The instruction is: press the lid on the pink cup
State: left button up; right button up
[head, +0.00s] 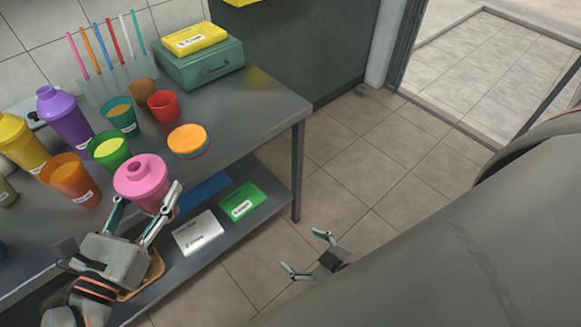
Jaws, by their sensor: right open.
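The pink cup (150,197) stands upright by the front edge of the grey table. A pink lid (141,175) with a round raised knob sits on top of it. I cannot tell how firmly it is seated. My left gripper (146,198) reaches in from the lower left, with one finger on each side of the cup, and appears shut on it below the lid. The exact contact is partly hidden. My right gripper (306,254) is open and empty, low over the floor in front of the table, well away from the cup.
A green box (199,69) is at the back. The table's right end is clear.

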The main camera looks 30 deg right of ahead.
pick_arm(q)
jog(key=shift+r, duration=0.1)
dwell(0.5)
jog(key=w+a+r+n+t+y+p, duration=0.2)
jog(key=w+a+r+n+t+y, duration=0.2)
jog(key=w+a+r+n+y, duration=0.7)
jog(key=w+a+r+n+g+y+p, duration=0.1)
jog(key=a+y, duration=0.4)
jog(key=a, duration=0.5)
jog(key=w+a+r+n+g+y, duration=0.1)
jog(key=a+r+n+g+y, duration=0.1)
jog(key=a+y, duration=0.4)
jog(key=a+n, duration=0.1)
jog(key=a, duration=0.3)
jog(key=shift+r+p, duration=0.2)
jog(key=shift+p, duration=0.2)
notch_tip(320, 180, down, 16)
jog(key=b, duration=0.2)
jog(key=shift+r, duration=0.15)
jog(key=shift+w, duration=0.1)
